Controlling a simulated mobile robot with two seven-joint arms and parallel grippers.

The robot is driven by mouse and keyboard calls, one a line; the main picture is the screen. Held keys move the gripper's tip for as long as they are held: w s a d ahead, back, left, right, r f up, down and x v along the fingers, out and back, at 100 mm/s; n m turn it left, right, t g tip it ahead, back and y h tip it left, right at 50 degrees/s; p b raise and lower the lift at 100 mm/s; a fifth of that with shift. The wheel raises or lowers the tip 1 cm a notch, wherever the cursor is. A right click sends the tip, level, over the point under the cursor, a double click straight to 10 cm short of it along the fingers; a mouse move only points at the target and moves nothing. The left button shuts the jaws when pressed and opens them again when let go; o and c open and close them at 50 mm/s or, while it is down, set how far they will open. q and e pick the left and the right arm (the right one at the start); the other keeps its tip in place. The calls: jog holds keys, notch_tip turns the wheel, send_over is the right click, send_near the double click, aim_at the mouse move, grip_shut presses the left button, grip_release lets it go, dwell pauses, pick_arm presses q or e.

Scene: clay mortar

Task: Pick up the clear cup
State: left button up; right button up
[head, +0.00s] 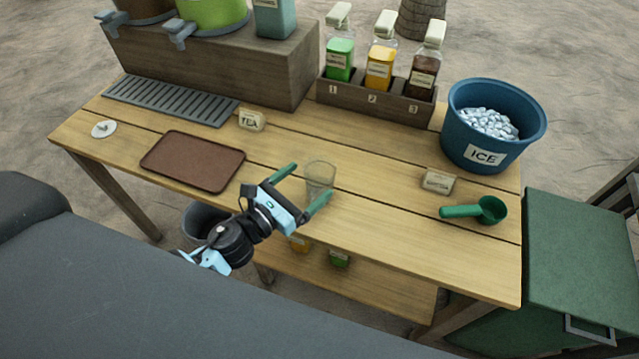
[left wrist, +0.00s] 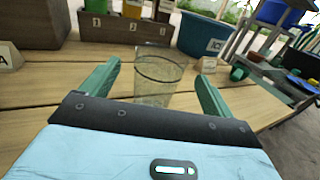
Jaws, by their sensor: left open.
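The clear cup (head: 320,178) stands upright on the wooden table, near the middle of its front half. My left gripper (head: 306,186) is open, with its two green fingers pointing at the cup. In the left wrist view the cup (left wrist: 158,78) stands between and just ahead of the fingertips of my left gripper (left wrist: 160,75). I see a gap on each side of the cup, and whether the fingertips reach past its near wall is hard to tell. My right gripper is not in view.
A brown tray (head: 193,162) and a TEA sign (head: 251,120) are left of the cup. A bottle rack (head: 374,103) stands behind it. A blue ICE bucket (head: 493,125), a small sign (head: 438,181) and a green scoop (head: 474,211) are to the right. The table around the cup is clear.

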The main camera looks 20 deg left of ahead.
aim_at(329, 163)
pick_arm(q)
jog(key=x, duration=0.5)
jog(key=shift+r+p, duration=0.1)
jog(key=shift+p, duration=0.3)
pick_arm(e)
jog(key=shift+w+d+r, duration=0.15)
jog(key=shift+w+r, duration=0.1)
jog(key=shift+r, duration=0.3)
pick_arm(q)
jog(key=c, duration=1.3)
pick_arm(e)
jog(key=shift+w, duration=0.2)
pick_arm(q)
jog(key=shift+r, duration=0.1)
